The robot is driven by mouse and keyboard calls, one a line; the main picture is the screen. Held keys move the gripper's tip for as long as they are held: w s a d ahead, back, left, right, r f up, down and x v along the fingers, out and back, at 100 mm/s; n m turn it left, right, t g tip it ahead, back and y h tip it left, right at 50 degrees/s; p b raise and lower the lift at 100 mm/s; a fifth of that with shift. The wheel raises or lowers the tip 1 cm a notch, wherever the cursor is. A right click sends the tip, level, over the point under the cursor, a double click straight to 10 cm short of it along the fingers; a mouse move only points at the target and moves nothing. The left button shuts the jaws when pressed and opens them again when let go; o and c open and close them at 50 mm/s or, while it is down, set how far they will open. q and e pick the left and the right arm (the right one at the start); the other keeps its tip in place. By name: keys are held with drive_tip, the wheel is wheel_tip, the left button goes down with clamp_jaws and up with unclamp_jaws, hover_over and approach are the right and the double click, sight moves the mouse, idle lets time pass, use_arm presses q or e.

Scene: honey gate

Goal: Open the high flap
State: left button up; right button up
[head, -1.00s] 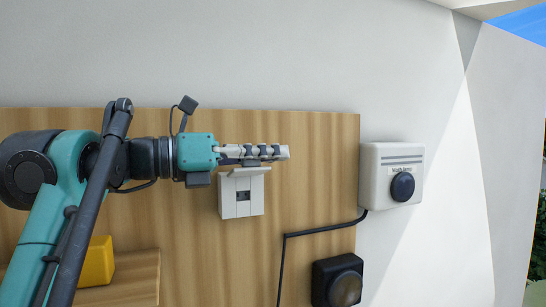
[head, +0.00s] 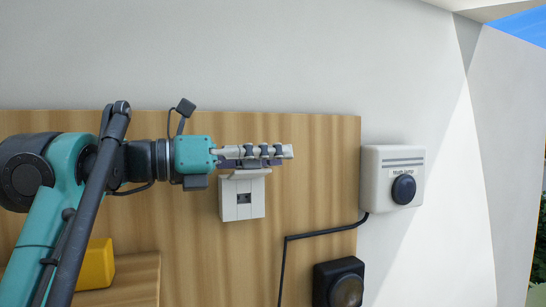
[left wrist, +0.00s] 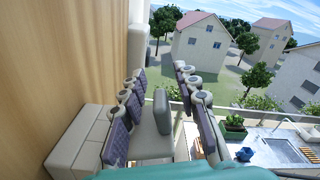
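The high flap (head: 245,173) is the pale lid on top of a small white box (head: 230,205) on the wooden board. It stands out from the box, raised, and a dark socket shows in the box front below it. My left gripper (head: 262,154) is just above the flap, its fingers pointing right. In the left wrist view the fingers (left wrist: 165,105) are apart on either side of the flap's upright grey tab (left wrist: 161,111). A clear gap shows between the tab and the right finger. Whether the left finger touches the tab I cannot tell. My right gripper is out of view.
A white unit with a dark round knob (head: 403,189) is on the wall to the right. Below it is a black round-faced device (head: 341,284) with a black cable (head: 318,234). A yellow block (head: 96,264) sits on a wooden ledge at lower left.

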use_arm(q)
drive_tip(key=v, duration=1.1)
drive_tip(key=shift+a, duration=0.25)
